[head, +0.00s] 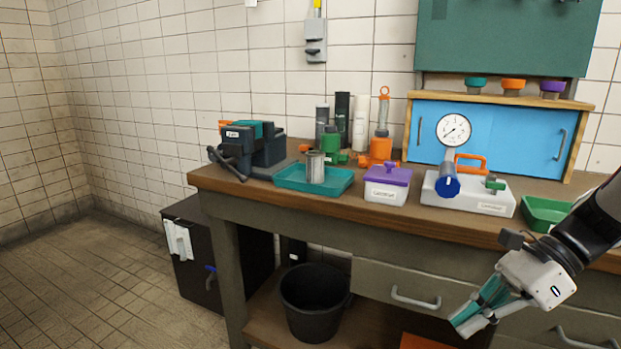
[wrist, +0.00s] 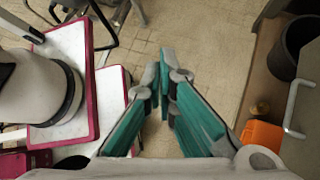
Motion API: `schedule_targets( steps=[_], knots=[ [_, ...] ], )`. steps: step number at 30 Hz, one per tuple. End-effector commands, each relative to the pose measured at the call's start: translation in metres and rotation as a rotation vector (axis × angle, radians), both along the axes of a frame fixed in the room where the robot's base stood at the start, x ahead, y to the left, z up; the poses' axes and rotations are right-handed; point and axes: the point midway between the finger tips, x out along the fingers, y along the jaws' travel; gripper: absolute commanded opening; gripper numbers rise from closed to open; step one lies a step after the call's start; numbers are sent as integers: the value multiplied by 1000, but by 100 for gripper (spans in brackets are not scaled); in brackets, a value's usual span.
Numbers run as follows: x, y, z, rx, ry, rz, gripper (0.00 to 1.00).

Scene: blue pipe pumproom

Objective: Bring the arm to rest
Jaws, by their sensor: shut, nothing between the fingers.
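My gripper (head: 468,318) shows at the lower right of the head view, on my white and black arm. It hangs in front of the workbench (head: 285,203), below the level of its top, and points down and to the left. In the wrist view my gripper (wrist: 165,75) has its two teal fingers meeting at the tips. It is shut, with nothing between the fingers. It is apart from the bench and the drawers.
A drawer handle (head: 415,299) is close left of my gripper. A black bucket (head: 313,305) stands on the lower shelf. An orange box (wrist: 262,138) lies below. The benchtop holds a teal tray (head: 290,177), a purple-lidded box (head: 386,192) and a gauge unit (head: 470,202). Floor at left is clear.

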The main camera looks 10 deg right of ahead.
Motion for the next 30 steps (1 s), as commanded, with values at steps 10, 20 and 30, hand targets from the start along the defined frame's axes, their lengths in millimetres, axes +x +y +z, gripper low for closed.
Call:
schedule_targets(
  steps=[10, 20, 30],
  knots=[
    [-78, 77, 39, -298, -313, 695, 0],
    [-149, 95, 47, -501, -581, 1299, 0],
    [-183, 88, 42, -618, -746, 1677, 0]
  ],
)
